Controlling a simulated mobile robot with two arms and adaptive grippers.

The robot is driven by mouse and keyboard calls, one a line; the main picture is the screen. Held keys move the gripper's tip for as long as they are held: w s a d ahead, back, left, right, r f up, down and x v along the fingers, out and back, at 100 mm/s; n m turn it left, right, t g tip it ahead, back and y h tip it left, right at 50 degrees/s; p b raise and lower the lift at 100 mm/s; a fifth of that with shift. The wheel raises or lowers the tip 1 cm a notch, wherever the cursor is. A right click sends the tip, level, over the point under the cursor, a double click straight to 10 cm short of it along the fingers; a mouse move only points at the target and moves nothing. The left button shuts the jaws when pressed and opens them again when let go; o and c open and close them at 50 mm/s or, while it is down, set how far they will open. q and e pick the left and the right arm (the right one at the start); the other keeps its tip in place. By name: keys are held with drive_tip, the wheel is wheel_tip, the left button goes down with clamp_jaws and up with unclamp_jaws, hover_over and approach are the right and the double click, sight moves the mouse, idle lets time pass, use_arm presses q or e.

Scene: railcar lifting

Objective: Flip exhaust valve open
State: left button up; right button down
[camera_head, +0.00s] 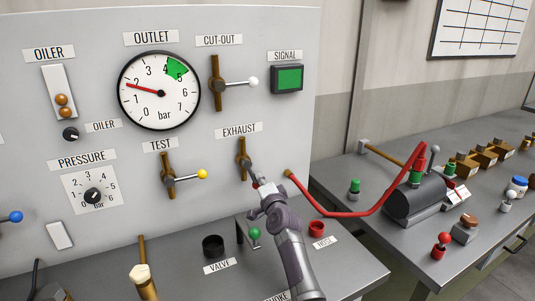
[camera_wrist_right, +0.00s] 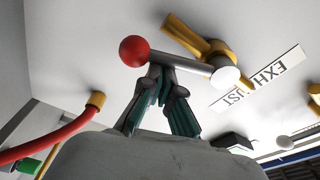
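The exhaust valve (camera_head: 243,160) is on the grey panel under the EXHAUST label (camera_head: 239,130). It has a brass body and a grey lever (camera_head: 256,173) slanting down and right. In the right wrist view, the lever (camera_wrist_right: 185,64) runs from a white hub to a red ball knob (camera_wrist_right: 134,50), beside the brass body (camera_wrist_right: 200,38). My right gripper (camera_head: 262,188) is at the lever's lower end. In the wrist view its fingertips (camera_wrist_right: 164,72) are together at the lever's shaft, near the red knob; contact looks likely. They do not visibly straddle the shaft. My left gripper is out of view.
A test valve lever with a yellow knob (camera_head: 202,174) sits to the left. A green-knobbed lever (camera_head: 254,233) and black valve cup (camera_head: 213,245) stand on the ledge below.

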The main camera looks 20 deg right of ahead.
drive_tip(key=shift+a+f+m+p, duration=0.2)
drive_tip(key=shift+a+m+p, duration=0.3)
drive_tip(key=shift+m, duration=0.5)
drive_tip(key=shift+a+f+m+p, duration=0.2)
drive_tip(key=shift+a+m+p, duration=0.3)
drive_tip(key=shift+m, duration=0.5)
